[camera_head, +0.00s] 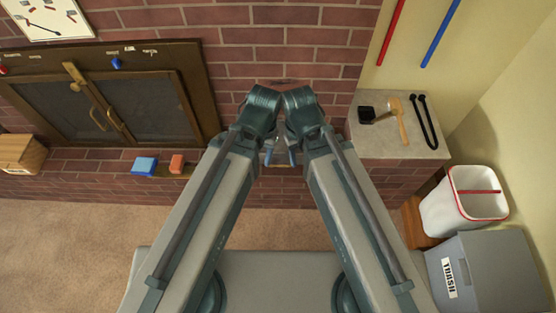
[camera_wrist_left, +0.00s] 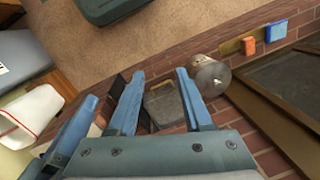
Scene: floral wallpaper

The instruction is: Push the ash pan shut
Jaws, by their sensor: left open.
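In the left wrist view, a grey box-like piece that looks like the ash pan (camera_wrist_left: 165,104) sits at the brick wall, between the fingers of my left gripper (camera_wrist_left: 160,74). How far it stands out from the wall, and whether a finger touches it, I cannot tell. In the head view my forearms hide most of that spot. There my left gripper (camera_head: 268,157) and right gripper (camera_head: 292,157) are close together, fingertips down by the brick base. The left gripper is open with nothing in it. The right gripper's opening is hidden.
A metal cylinder (camera_wrist_left: 210,75) stands close beside the left fingers. A small ledge with a blue box (camera_head: 144,166) and an orange box (camera_head: 176,164) is left of my arms. A stone-topped counter (camera_head: 408,148) with tools and a white bin (camera_head: 463,205) are to the right.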

